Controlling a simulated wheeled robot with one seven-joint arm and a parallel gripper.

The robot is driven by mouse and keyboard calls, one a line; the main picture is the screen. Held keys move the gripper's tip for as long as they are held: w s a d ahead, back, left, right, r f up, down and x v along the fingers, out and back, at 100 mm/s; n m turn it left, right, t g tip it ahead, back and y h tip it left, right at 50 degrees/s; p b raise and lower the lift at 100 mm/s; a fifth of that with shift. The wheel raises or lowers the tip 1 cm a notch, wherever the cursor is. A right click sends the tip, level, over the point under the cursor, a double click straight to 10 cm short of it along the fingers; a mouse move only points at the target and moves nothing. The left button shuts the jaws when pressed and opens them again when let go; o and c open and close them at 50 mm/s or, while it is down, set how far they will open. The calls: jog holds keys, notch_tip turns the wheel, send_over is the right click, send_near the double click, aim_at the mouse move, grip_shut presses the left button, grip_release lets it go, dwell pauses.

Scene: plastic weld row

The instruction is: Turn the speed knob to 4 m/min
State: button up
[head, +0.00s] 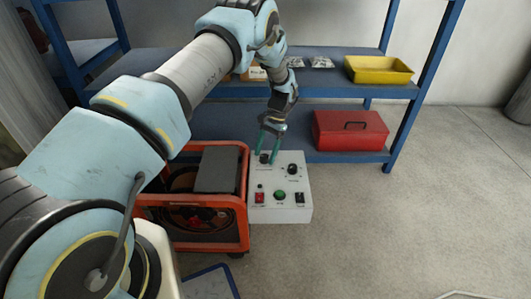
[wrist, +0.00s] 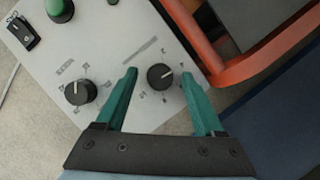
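A pale control box (head: 300,211) with two black knobs on its top panel stands beside an orange-framed machine. My gripper (head: 270,148) points down over the panel's far left part. In the wrist view its two teal fingers (wrist: 160,70) are open, one on each side of a black knob (wrist: 160,77), with gaps between. That knob's white mark points to the upper right of the wrist view. The second knob (wrist: 80,92), also at the panel's right in the head view (head: 292,170), is outside the fingers. The labels are too small to read, so I cannot tell which is the speed knob.
The orange machine (head: 192,240) is close on the left. Behind stands a blue shelf with a yellow bin (head: 378,69) and red toolbox (head: 350,132). Floor right is clear.

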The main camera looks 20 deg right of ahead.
jog(key=shift+r, duration=0.1)
jog(key=v, duration=1)
jog(key=shift+r+p, duration=0.3)
jog(key=shift+p, duration=0.05)
jog(key=shift+d, duration=0.1)
jog(key=w+a+r+n+h, duration=0.1)
jog(key=a+r+n, duration=0.1)
jog(key=a+r, duration=0.45)
jog(key=w+a+r+n+t+h, duration=0.1)
jog(key=a+r+n, duration=0.15)
jog(key=a, duration=0.65)
jog(key=a+r+n+h, duration=0.1)
jog(key=a+r+n, duration=0.1)
jog(key=a+r, duration=0.45)
jog(key=s+a+r+n+t+h, duration=0.1)
jog(key=s+a+n, duration=0.2)
jog(key=s+a, duration=0.5)
jog(key=s+a+r+n+t, duration=0.1)
jog(key=s+a+r+n, duration=0.15)
jog(key=s+a, duration=0.55)
notch_tip(320, 180, up, 22)
jog(key=w+a+p, duration=0.1)
jog(key=a+p, duration=0.2)
jog(key=p, duration=2)
jog(key=shift+w+r, duration=0.25)
jog(key=shift+w, duration=0.05)
